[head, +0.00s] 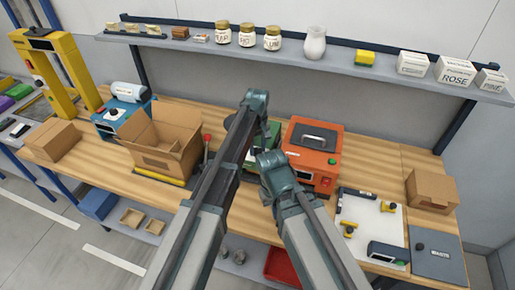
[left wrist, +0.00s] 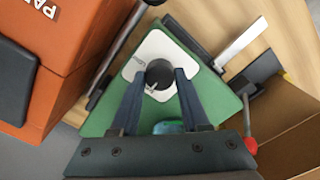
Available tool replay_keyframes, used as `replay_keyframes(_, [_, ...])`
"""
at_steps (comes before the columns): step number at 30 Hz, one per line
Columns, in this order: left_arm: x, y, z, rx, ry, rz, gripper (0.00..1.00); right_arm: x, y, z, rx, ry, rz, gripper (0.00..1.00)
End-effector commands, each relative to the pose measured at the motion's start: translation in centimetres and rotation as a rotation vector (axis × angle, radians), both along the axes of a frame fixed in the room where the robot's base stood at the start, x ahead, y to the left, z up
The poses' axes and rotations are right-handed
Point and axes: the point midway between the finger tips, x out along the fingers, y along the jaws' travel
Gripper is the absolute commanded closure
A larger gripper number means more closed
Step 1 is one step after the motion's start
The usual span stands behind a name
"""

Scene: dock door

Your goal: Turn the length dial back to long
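The length dial (left wrist: 159,75) is a round black knob on a white plate (left wrist: 158,46), on top of a green machine (left wrist: 216,99). A small pale mark shows at the knob's lower left edge in the left wrist view. My left gripper (left wrist: 160,79) has its two dark fingers apart, one on each side of the knob; I cannot tell whether they touch it. In the head view the green machine (head: 273,136) is partly hidden behind my arms, and the dial is hidden. My right gripper cannot be made out.
An orange machine (head: 313,150) stands close on the right of the green one. An open cardboard box (head: 165,160) and a red-knobbed lever (head: 207,138) are on the left. A shelf with jars (head: 246,36) runs above.

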Motion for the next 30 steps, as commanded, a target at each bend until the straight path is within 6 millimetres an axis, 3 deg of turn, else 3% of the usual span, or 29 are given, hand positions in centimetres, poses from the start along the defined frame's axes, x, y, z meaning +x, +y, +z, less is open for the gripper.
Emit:
replay_keyframes(1, [0.00,-0.01,0.00,0.000,0.000,0.000,0.71,0.00,0.00,0.00,0.000,0.000,0.000,1.00])
replay_keyframes(6, [0.00,-0.01,-0.01,0.000,0.000,0.000,1.00,0.00,0.00,-0.01,0.000,0.000,0.000,1.00])
replay_keyframes(17, [0.00,-0.01,-0.01,0.000,0.000,-0.054,1.00,0.00,0.00,-0.01,0.000,0.000,0.000,1.00])
replay_keyframes(30, [-0.01,0.00,-0.01,0.000,0.000,-0.411,1.00,0.00,0.00,-0.01,0.000,0.000,0.000,1.00])
